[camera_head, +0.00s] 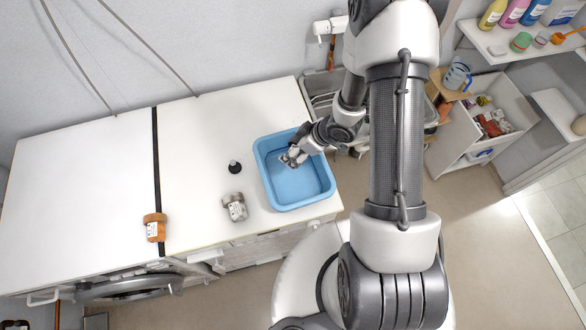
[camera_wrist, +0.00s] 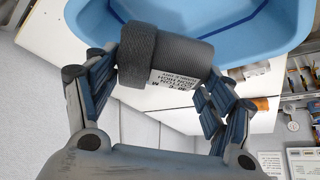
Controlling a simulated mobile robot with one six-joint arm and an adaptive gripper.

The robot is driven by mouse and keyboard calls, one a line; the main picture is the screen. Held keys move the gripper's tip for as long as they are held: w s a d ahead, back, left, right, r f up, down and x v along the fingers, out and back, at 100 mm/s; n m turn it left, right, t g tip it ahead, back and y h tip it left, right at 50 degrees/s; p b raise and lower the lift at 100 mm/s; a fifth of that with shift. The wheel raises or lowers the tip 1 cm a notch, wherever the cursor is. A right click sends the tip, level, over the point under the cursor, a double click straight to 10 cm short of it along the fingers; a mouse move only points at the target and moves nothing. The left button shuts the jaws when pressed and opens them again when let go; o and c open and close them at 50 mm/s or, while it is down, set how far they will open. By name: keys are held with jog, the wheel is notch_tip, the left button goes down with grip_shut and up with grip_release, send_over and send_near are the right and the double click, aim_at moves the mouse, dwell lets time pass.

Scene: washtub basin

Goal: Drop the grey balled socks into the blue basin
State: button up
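The grey balled socks (camera_wrist: 150,50) are a dark grey roll with a white printed label, seen in the wrist view. My gripper (camera_wrist: 163,72) is shut on them, with one finger at each end of the roll. In the head view my gripper (camera_head: 291,159) is over the inside of the blue basin (camera_head: 313,204), towards its upper left part. The basin is a rounded rectangular tub at the right end of the white counter. Its blue wall also shows behind the socks in the wrist view (camera_wrist: 245,22). The head view is too small to show the held socks clearly.
A grey-brown roll with a label (camera_head: 234,207) lies on the counter (camera_head: 85,185) left of the basin. A small black object (camera_head: 235,167) stands behind it. An orange labelled roll (camera_head: 155,227) is farther left, near the front edge. Shelves with bottles are at the right.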

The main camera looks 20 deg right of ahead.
jog(key=o, duration=0.4)
jog(key=v, duration=1.2)
dwell(0.4)
